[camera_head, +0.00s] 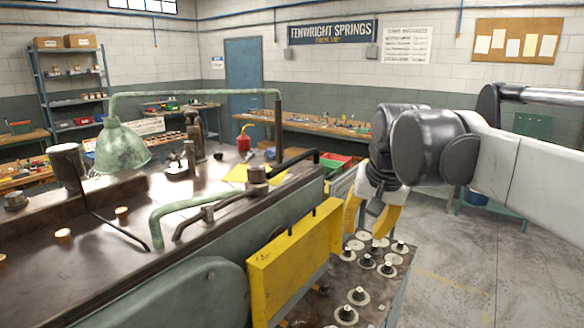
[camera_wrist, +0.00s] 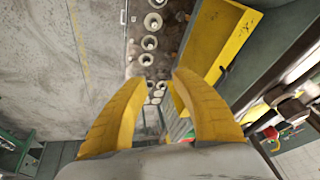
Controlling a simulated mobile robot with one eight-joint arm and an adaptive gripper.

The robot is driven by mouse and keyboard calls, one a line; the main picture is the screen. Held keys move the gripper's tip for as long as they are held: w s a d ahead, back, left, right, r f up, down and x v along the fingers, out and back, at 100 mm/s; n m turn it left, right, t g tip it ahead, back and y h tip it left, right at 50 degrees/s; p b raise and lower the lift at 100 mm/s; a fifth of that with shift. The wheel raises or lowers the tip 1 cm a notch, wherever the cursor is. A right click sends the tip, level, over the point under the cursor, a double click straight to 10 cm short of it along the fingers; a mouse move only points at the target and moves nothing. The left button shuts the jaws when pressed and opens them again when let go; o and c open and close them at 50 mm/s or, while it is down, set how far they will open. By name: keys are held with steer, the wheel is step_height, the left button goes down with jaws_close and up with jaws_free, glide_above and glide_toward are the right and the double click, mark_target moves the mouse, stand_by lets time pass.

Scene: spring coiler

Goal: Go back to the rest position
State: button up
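My gripper (camera_head: 372,212) has two yellow fingers and hangs at the right of the machine, above a bench that carries several round spools. In the wrist view my gripper (camera_wrist: 152,88) shows its two fingers spread apart with nothing between them. Below the gap lie the floor, the bench edge and the spools (camera_wrist: 150,42). My arm comes in from the right in the head view.
A green coiling machine (camera_head: 200,295) with a yellow guard (camera_head: 290,262) fills the left and front; the guard is close to my gripper. A green lamp (camera_head: 122,147) stands on the machine. Spools (camera_head: 358,295) stand on the low bench. Floor (camera_head: 460,270) at right is clear.

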steer(key=s+d+f+n+t+b, duration=0.1)
steer(key=s+d+f+b, duration=0.1)
steer(key=s+f, duration=0.8)
steer(key=s+d+f+n+t+b, duration=0.1)
steer(key=s+f+b, duration=0.3)
steer(key=s+f, duration=0.5)
step_height(320, 180, down, 2)
steer(key=shift+s+d+f+n+t, duration=0.15)
steer(key=shift+s+d+n+t, duration=0.15)
steer(key=shift+s+d, duration=0.15)
